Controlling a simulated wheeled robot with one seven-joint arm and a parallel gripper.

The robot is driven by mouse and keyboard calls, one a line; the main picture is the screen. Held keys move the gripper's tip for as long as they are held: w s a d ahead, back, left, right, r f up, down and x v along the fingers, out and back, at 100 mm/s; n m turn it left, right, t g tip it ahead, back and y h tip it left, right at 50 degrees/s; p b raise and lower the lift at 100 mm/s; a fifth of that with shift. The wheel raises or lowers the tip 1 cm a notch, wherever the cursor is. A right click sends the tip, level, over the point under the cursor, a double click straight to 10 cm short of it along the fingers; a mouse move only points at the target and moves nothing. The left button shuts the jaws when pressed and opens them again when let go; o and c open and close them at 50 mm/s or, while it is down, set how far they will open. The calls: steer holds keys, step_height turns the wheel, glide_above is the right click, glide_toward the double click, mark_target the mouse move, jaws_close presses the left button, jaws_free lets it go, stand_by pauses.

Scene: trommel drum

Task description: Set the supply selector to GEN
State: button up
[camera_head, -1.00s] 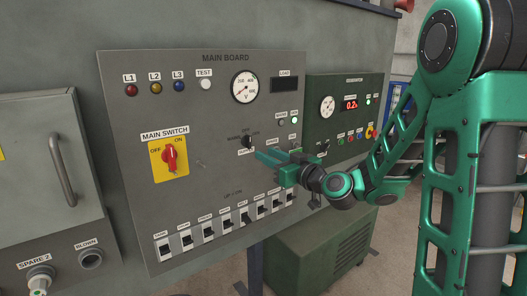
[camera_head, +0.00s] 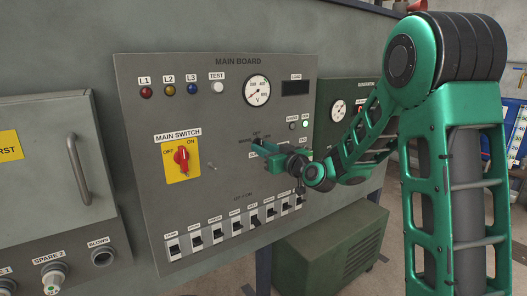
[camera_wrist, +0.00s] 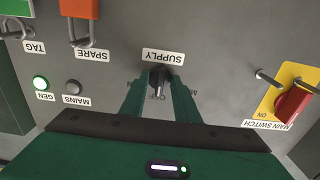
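The supply selector (camera_wrist: 159,80) is a dark knob under the SUPPLY label (camera_wrist: 163,57) in the wrist view, which shows the panel upside down. My gripper (camera_wrist: 158,86) is open, its two green fingers on either side of the knob. I cannot tell whether they touch it. The position labels around the knob are mostly covered, and its setting is unclear. In the head view my gripper (camera_head: 257,147) is at the main board (camera_head: 225,100) and hides most of the selector. The GEN lamp (camera_wrist: 40,83) glows green; the MAINS lamp (camera_wrist: 72,87) is dark.
The red main switch (camera_head: 181,156) on its yellow plate is left of my gripper. A row of breakers (camera_head: 233,227) runs below. A thin peg (camera_wrist: 268,77) sticks out between selector and main switch.

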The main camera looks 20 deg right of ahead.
jaws_close()
steer(key=shift+d+m, duration=0.1)
steer(key=shift+m, duration=0.2)
steer(key=m, duration=1.1)
steer(key=shift+m, duration=0.3)
stand_by(0.3)
jaws_free()
